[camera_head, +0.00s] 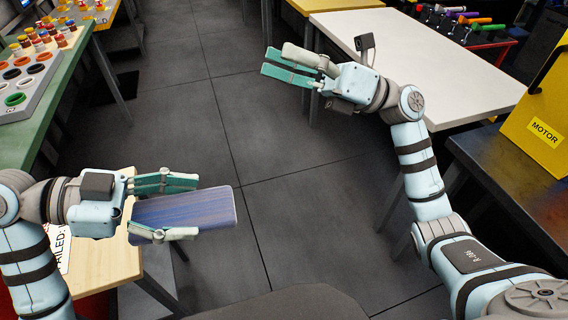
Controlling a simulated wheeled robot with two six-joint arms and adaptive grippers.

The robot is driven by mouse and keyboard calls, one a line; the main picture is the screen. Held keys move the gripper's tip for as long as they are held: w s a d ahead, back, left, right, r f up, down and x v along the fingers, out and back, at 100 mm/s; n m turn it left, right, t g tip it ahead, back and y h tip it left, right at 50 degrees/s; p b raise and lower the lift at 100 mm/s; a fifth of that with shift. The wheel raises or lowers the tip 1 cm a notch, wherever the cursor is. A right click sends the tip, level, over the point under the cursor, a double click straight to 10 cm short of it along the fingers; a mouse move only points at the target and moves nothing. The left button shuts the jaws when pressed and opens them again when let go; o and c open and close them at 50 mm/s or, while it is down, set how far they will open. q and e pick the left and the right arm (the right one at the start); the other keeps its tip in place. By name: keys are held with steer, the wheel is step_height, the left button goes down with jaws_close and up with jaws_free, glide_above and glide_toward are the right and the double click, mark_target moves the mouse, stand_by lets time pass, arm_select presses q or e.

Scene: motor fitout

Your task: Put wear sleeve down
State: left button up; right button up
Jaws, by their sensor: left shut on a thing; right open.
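The wear sleeve, seemingly the blue-purple flat-looking piece (208,208), is between the fingers of my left gripper (182,208). The gripper is shut on it and holds it out to the right, partly over a small wooden table (118,262) and partly over the floor. The upper and lower fingers cover parts of its edges. My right gripper (292,68) is open and empty, in front of the left edge of a white table (440,62).
A green table (72,78) at left bears a grey tray with coloured rings and several small coloured parts. A sign reading "FAILED" (62,250) lies on the wooden table. A yellow "MOTOR" box (540,110) stands on a dark bench at right. Grey floor lies open between the tables.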

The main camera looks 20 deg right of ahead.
steer(key=s+a+f+n+g+h, duration=0.3)
steer(key=s+n+g, duration=0.1)
steer(key=s+n, duration=0.15)
arm_select(q)
steer(key=shift+s, duration=0.1)
arm_select(e)
steer(key=n+g+h, duration=0.2)
steer(key=n+h, duration=0.2)
steer(key=h, duration=0.1)
glide_toward(219, 199)
steer(key=x, duration=1.1)
steer(key=shift+s, duration=0.1)
steer(key=c, duration=1.2)
arm_select(q)
steer(key=shift+o, duration=0.2)
arm_select(e)
steer(key=shift+d, duration=0.1)
